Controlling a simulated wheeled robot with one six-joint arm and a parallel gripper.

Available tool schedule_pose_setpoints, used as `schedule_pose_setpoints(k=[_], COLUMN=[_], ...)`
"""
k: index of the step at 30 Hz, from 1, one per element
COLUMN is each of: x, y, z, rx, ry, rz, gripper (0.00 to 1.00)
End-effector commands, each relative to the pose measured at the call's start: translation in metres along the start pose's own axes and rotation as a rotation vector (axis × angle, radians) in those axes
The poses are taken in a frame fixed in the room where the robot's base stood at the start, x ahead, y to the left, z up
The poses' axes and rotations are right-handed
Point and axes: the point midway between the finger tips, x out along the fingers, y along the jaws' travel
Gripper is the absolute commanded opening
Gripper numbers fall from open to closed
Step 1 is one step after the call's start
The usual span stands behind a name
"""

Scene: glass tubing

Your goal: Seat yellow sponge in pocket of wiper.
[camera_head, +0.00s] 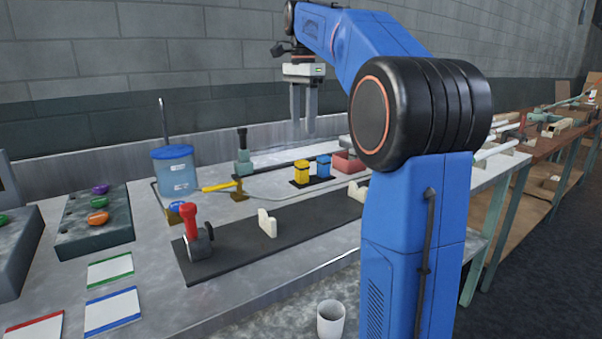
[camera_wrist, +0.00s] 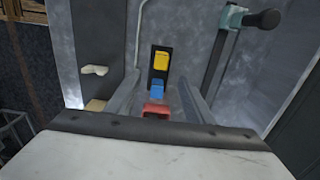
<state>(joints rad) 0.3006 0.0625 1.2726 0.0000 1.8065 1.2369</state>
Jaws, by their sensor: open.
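The yellow sponge (camera_head: 300,172) is a small yellow block with a dark top, upright at one end of a short black base (camera_head: 313,181). It also shows in the wrist view (camera_wrist: 160,61). A like blue block (camera_head: 323,166) stands beside it, also seen in the wrist view (camera_wrist: 157,88). I cannot tell which thing is the wiper, and no pocket shows clearly. My gripper (camera_head: 303,134) is open and empty, fingers down, above the far part of the bench. In the wrist view its fingers (camera_wrist: 157,98) lie either side of the blue block, apart from it.
A red tray (camera_head: 348,162) stands right of the blocks. A yellow-handled tool (camera_head: 219,187), a teal stand with a black knob (camera_head: 243,160) and a blue-lidded jar (camera_head: 173,172) are to the left. A long dark rail (camera_head: 245,250) with a red-handled clamp (camera_head: 192,232) lies nearer.

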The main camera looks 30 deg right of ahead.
Motion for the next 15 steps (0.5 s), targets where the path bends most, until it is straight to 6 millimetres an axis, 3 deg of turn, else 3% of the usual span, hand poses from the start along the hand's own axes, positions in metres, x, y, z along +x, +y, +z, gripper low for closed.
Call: schedule_pose_setpoints(k=[9, 15], x=[0.05, 0.061], y=[0.001, 0.0], z=[0.0, 0.0], rx=[-0.001, -0.001], ry=[-0.001, 0.0], rz=[0.002, 0.001], gripper=[0.48, 0.48])
